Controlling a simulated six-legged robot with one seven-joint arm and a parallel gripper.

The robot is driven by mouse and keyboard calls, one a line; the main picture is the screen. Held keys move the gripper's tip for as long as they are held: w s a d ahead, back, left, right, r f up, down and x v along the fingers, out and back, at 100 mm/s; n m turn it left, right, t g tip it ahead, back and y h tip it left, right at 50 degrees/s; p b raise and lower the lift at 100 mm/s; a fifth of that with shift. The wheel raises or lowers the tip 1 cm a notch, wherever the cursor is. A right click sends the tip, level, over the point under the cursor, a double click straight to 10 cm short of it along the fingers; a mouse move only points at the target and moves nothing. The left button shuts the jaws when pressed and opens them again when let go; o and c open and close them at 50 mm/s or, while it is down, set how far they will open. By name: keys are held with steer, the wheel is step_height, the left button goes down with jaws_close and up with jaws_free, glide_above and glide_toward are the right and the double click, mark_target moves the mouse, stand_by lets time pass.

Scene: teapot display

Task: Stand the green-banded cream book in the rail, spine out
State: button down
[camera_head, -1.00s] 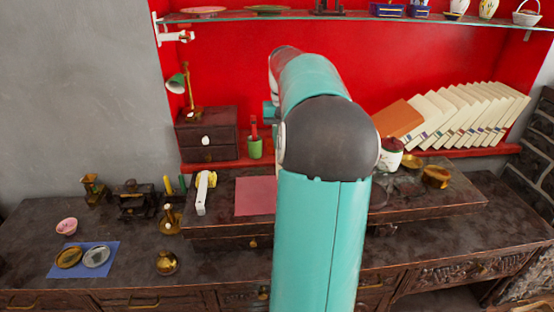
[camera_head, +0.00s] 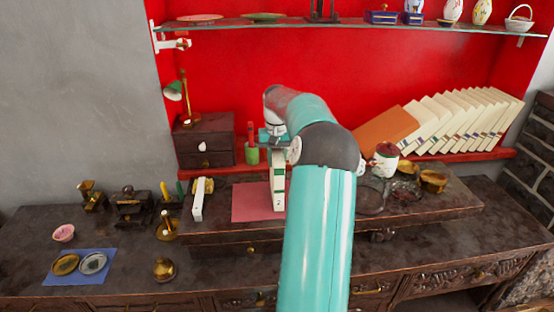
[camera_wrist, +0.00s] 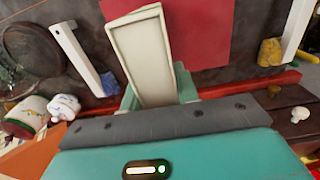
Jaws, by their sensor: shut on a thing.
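The cream book (camera_head: 278,187) with green bands hangs upright from my gripper (camera_head: 271,144), over the right part of the pink-red mat (camera_head: 250,203). In the wrist view my gripper (camera_wrist: 158,93) is shut on the near end of the cream book (camera_wrist: 138,50), with a green finger on each side. I cannot tell whether its lower end touches the mat. I cannot make out a separate rail.
A white upright piece (camera_head: 198,200) stands left of the mat; another white piece (camera_wrist: 82,52) shows in the wrist view. A green cup (camera_head: 251,156), a dark drawer box (camera_head: 205,140) and a white-and-red jar (camera_head: 386,158) stand near my arm. The mat's left part is clear.

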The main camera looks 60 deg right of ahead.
steer(key=shift+f, duration=0.1)
steer(key=c, duration=1)
jaws_free()
steer(key=shift+f, duration=0.1)
steer(key=shift+c, duration=0.2)
step_height(320, 180, up, 12)
steer(key=shift+r, duration=0.2)
